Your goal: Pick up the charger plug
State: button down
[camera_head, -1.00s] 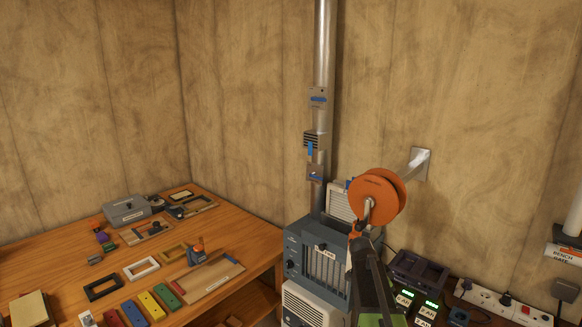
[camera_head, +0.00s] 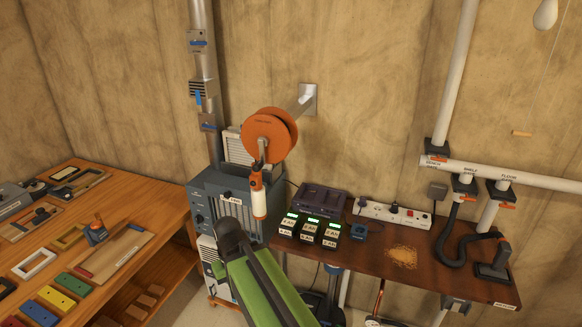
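A white power strip (camera_head: 380,214) lies along the back of the dark bench on the right. A small dark plug (camera_head: 394,207) sits on it, and another dark piece (camera_head: 362,202) stands at its left end. Which of these is the charger plug I cannot tell for sure. My arm, dark and green, reaches up from the bottom centre. Its dark far end, at my gripper (camera_head: 228,229), is left of the bench and well apart from the strip. Its fingers cannot be made out.
Several chargers with green displays (camera_head: 312,226), a purple-grey box (camera_head: 320,198) and a small blue item (camera_head: 360,231) crowd the bench's left part. An orange reel (camera_head: 268,136) hangs an orange-white handle (camera_head: 258,195) above my arm. A dark hose (camera_head: 454,248) curves at right.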

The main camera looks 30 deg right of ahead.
aim_at(363, 200)
jog(key=u, duration=1.15)
jog(key=k, duration=0.1)
jog(key=z, duration=2.5)
